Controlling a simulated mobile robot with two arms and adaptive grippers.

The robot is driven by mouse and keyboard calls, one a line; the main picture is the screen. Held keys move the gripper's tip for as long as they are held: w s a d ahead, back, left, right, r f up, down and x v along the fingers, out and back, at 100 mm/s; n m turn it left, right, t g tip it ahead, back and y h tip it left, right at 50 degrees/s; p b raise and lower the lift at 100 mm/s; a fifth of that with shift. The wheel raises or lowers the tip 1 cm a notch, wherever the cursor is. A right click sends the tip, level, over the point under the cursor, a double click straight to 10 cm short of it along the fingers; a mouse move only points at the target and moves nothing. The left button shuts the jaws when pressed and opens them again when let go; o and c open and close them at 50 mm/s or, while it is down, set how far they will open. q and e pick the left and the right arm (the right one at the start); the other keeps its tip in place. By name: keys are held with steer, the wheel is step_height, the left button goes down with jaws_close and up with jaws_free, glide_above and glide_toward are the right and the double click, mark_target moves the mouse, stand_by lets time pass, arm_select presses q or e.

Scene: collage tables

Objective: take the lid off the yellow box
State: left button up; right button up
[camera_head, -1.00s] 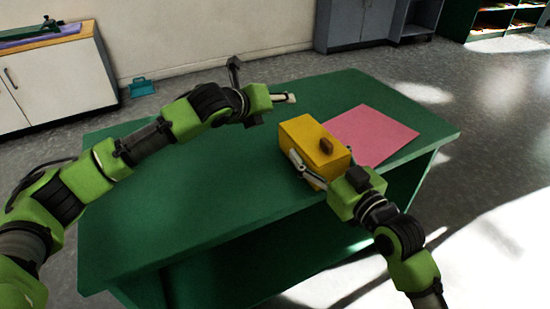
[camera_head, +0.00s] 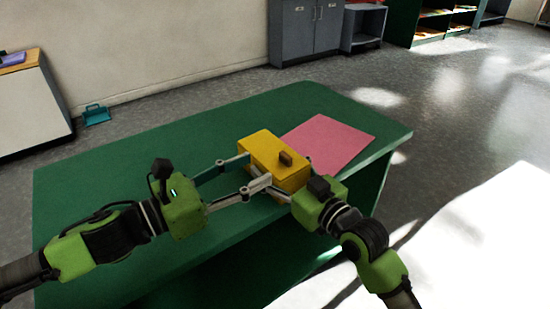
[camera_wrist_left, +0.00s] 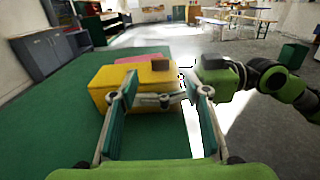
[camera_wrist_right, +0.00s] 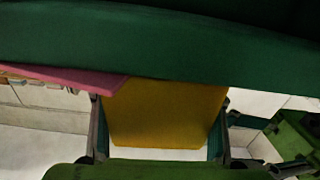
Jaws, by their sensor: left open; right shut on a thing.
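The yellow box (camera_head: 262,150) sits near the table's front edge, its lid on, with a brown knob (camera_head: 286,158) on top. In the left wrist view the box (camera_wrist_left: 108,84) lies ahead, with the knob (camera_wrist_left: 161,65) at its top right. My right gripper (camera_wrist_right: 162,112) is shut on the yellow box, its fingers at either side of the yellow surface in the right wrist view. My left gripper (camera_head: 257,170) is open, its fingertips close to the box's left front side; contact cannot be told. Its fingers partly hide the box's front.
The green table (camera_head: 130,165) is clear to the left of the box. A pink sheet (camera_head: 330,143) lies flat behind and right of the box. Grey cabinets (camera_head: 305,30) stand against the back wall. A teal dustpan (camera_head: 96,114) is on the floor.

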mark_target(287, 154)
arm_select(q)
steer(key=x, duration=0.9)
steer(key=shift+w+d, duration=0.2)
steer(key=shift+d, duration=0.05)
jaws_close()
steer(key=shift+r, duration=0.2)
stand_by(0.3)
steer(key=shift+s+r, duration=0.1)
steer(key=shift+r, duration=0.85)
steer(key=shift+r, duration=0.1)
